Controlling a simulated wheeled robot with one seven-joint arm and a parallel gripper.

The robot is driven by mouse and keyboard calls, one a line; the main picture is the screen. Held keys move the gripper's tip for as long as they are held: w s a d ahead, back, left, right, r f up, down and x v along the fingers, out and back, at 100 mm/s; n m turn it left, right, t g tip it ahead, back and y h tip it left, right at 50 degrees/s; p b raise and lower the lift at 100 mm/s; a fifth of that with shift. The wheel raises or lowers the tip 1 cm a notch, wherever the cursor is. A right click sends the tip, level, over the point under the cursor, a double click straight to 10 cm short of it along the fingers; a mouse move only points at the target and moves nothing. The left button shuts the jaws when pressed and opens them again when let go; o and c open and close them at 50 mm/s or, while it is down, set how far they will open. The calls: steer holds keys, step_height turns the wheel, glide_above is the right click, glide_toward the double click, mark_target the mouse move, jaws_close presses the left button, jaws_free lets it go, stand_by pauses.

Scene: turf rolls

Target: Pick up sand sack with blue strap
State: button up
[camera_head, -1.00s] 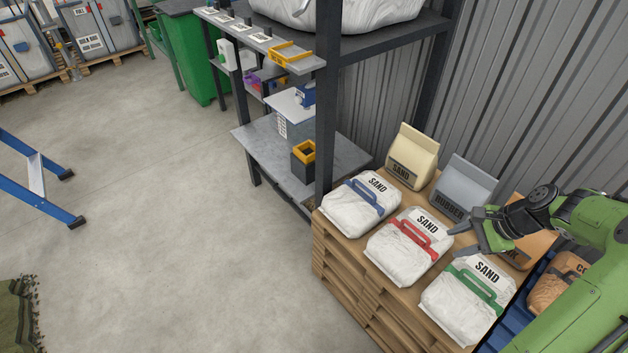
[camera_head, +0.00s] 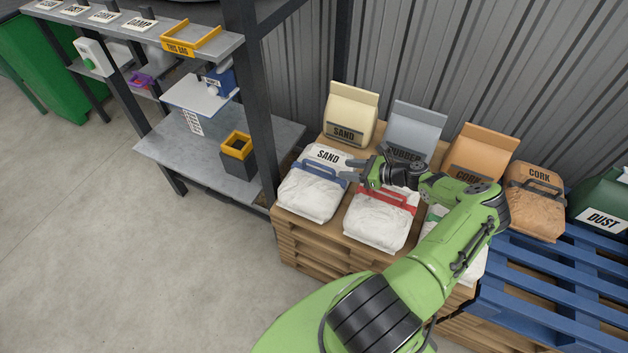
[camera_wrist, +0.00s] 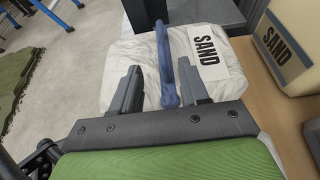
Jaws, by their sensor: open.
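The sand sack with the blue strap (camera_head: 310,197) is white and lies at the left front of the wooden pallet stack. Its label reads SAND. In the wrist view, the blue strap (camera_wrist: 165,65) runs lengthwise between the two fingers of my gripper (camera_wrist: 163,92). My gripper also shows in the head view (camera_head: 355,170), at the right side of this sack. It is open, with nothing held. I cannot tell how far the fingers are above the strap.
The sand sack with the red strap (camera_head: 377,222) is close on the right, and a green-strapped one is mostly behind my arm. A beige sand bag (camera_head: 351,112) and grey rubber bag (camera_head: 413,125) stand behind. A dark shelf post (camera_head: 252,110) rises close on the left.

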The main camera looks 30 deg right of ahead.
mark_target(324, 166)
steer(key=b+x, duration=0.2)
steer(key=x, duration=0.8)
steer(key=shift+w+f, duration=0.1)
steer(key=shift+w, duration=0.05)
steer(key=shift+c, duration=0.3)
jaws_close()
stand_by(0.5)
steer(key=shift+w+r, duration=0.2)
steer(key=shift+r, duration=0.2)
